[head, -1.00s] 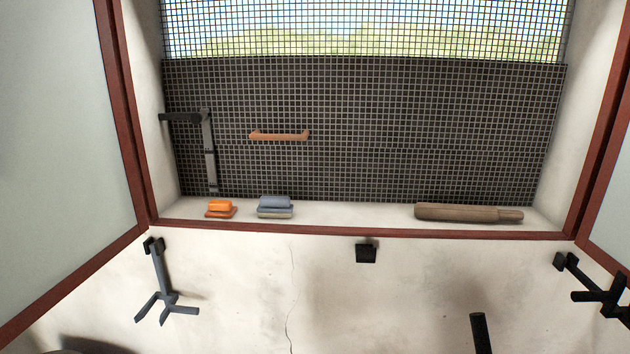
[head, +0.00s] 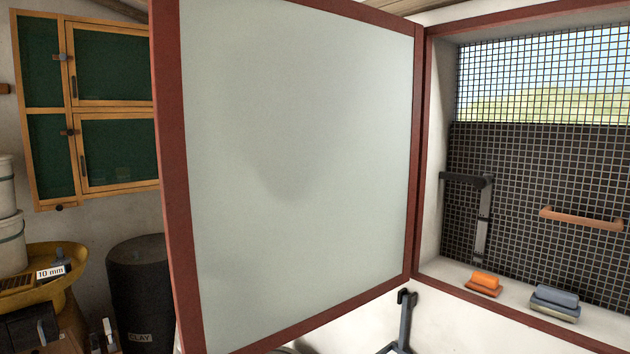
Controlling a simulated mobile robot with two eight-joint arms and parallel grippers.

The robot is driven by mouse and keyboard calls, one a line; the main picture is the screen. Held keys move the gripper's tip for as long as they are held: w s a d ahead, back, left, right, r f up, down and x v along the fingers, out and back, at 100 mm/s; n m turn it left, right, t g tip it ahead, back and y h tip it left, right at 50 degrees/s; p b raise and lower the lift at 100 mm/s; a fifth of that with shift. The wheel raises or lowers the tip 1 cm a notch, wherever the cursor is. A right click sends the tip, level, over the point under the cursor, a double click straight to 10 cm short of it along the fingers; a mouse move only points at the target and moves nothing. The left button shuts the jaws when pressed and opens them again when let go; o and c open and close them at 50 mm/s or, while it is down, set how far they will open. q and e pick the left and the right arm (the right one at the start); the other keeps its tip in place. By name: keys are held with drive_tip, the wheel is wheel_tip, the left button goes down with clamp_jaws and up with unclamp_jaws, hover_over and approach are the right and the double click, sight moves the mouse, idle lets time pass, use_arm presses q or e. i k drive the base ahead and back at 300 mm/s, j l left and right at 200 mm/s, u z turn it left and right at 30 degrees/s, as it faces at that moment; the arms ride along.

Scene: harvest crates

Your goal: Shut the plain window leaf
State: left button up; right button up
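A window leaf (head: 300,150) with a red-brown frame and a pale frosted pane fills the middle of the head view. It stands swung open, with its right edge beside the left side of the window opening. No handle or marking shows on its pane; its top and bottom left corners are cut off by the picture. The red-brown window frame (head: 490,302) surrounds the recess at the right. Only the left part of the opening is in view, and the other leaf is out of view. Neither of my grippers is in view.
On the sill lie an orange block (head: 484,281) and blue-grey folded pieces (head: 556,297). A grey metal fitting (head: 404,318) is on the wall below. Left are a green-panelled cabinet (head: 115,130), a black CLAY bin (head: 140,285) and a yellow pan (head: 45,275).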

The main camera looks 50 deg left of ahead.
sight(287, 132)
drive_tip(key=j+z, duration=0.1)
drive_tip(key=j, duration=0.35)
drive_tip(key=k+j, duration=0.1)
drive_tip(key=j, duration=0.3)
drive_tip(key=j+z, duration=0.15)
drive_tip(key=j, duration=0.3)
drive_tip(key=k+j+z, duration=0.1)
drive_tip(key=j, duration=0.35)
drive_tip(key=k+j+z, duration=0.1)
drive_tip(key=j, duration=0.3)
drive_tip(key=k+j, duration=0.1)
drive_tip(key=j, duration=0.3)
drive_tip(key=k+j+z, duration=0.15)
drive_tip(key=j, duration=0.3)
